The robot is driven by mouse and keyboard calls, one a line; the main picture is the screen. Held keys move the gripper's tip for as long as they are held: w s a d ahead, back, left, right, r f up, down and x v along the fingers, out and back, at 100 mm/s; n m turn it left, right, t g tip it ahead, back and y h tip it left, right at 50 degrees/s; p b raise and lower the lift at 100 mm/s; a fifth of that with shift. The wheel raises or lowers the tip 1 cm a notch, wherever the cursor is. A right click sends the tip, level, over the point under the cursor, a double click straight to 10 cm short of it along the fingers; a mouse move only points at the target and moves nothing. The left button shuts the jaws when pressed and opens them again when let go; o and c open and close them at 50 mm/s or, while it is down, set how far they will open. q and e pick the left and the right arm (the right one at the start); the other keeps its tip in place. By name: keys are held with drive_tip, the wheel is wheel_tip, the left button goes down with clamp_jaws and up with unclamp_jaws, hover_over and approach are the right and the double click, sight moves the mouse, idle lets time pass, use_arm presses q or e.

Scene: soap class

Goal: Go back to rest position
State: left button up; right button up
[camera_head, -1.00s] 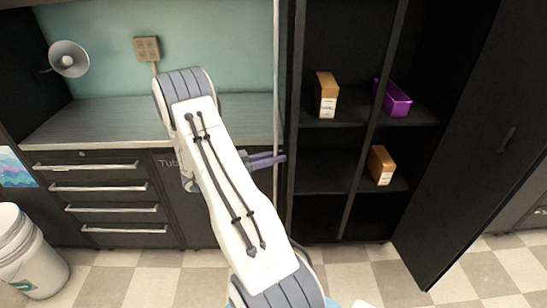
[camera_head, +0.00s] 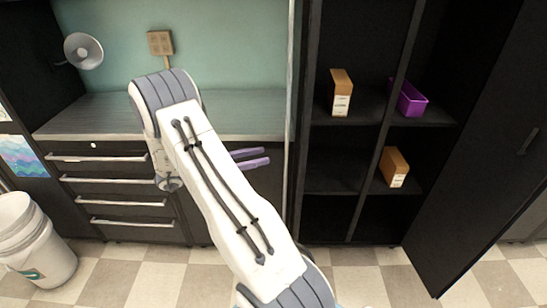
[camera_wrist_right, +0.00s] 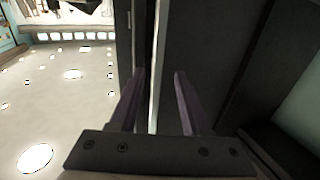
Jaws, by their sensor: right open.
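My right arm reaches up from the bottom of the head view, in front of the drawers and counter. My right gripper (camera_head: 252,158) has purple fingers that point right, in front of the dark cabinet front left of the shelves. In the right wrist view its two fingers (camera_wrist_right: 156,102) stand apart with nothing between them. Dark panels and a pale vertical edge lie beyond them. My left gripper is not in the head view.
An open black shelf unit holds a brown box (camera_head: 340,93), a purple bin (camera_head: 409,99) and a lower brown box (camera_head: 394,167). Its door (camera_head: 478,150) stands open at right. A white bucket (camera_head: 32,240) stands at left. A lamp (camera_head: 84,51) hangs above the counter (camera_head: 105,113).

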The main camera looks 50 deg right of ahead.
sight(286, 151)
drive_tip(key=shift+v, duration=1.05)
drive_tip(key=shift+p+x, duration=1.55)
drive_tip(key=shift+x, duration=3.85)
drive_tip(key=shift+a, duration=0.1)
